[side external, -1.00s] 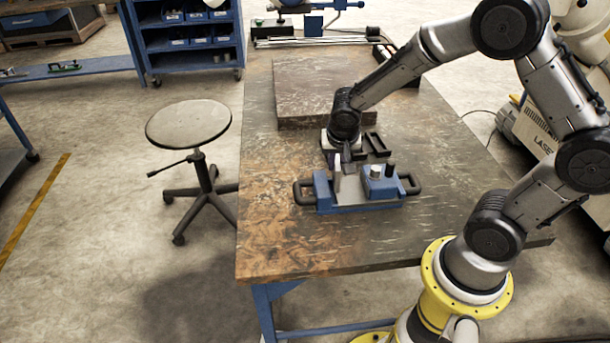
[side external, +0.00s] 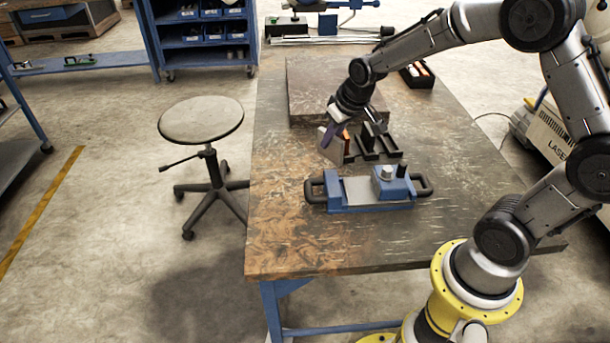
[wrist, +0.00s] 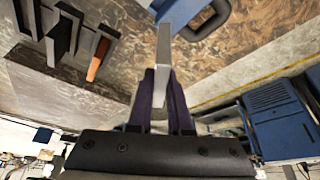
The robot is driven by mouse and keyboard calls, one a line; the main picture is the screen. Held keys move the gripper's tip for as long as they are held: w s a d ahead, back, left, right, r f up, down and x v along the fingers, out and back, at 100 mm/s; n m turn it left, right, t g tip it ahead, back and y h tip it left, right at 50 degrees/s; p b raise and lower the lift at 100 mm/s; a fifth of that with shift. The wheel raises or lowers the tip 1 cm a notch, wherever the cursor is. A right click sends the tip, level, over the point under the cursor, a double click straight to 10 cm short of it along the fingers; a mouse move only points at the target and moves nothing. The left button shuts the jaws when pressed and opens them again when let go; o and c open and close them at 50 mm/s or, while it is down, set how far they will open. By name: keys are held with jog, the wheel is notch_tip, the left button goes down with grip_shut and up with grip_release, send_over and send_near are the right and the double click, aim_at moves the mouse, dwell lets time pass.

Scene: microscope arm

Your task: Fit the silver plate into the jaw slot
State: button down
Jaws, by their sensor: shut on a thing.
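The silver plate (side external: 331,149) is held in my gripper (side external: 334,134), tilted, just behind the left end of the blue jaw fixture (side external: 370,207) and apart from it. In the wrist view the plate (wrist: 163,55) stands out edge-on from between the two dark purple fingers (wrist: 161,80), which are shut on it. The fixture has a grey bed (side external: 358,191), a block with knobs at right and a black handle at each end. In the wrist view part of the fixture (wrist: 181,12) shows beyond the plate's tip. The inside of the slot cannot be made out.
A black slotted rack (side external: 388,155) stands behind the fixture, with an orange-edged piece (wrist: 98,60) at its near side in the wrist view. A raised slab (side external: 305,95) lies farther back on the worn table. The table's front left (side external: 280,235) is clear.

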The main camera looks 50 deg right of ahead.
jog(key=shift+a+n+y, duration=0.15)
jog(key=shift+n+y, duration=0.25)
jog(key=shift+n, duration=0.5)
jog(key=shift+s+f, duration=0.1)
jog(key=shift+s, duration=0.15)
jog(key=s+d+r+m+g+h, duration=0.1)
jog(key=s+d+r+m, duration=0.1)
jog(key=s+d+m, duration=0.4)
jog(key=s+d+r+m+h, duration=0.2)
jog(key=s+d+r, duration=0.1)
jog(key=s+d, duration=0.6)
jog(key=w+d+f, duration=1)
jog(key=w+d, duration=0.1)
jog(key=shift+w+f, duration=0.25)
jog(key=shift+f, duration=1.4)
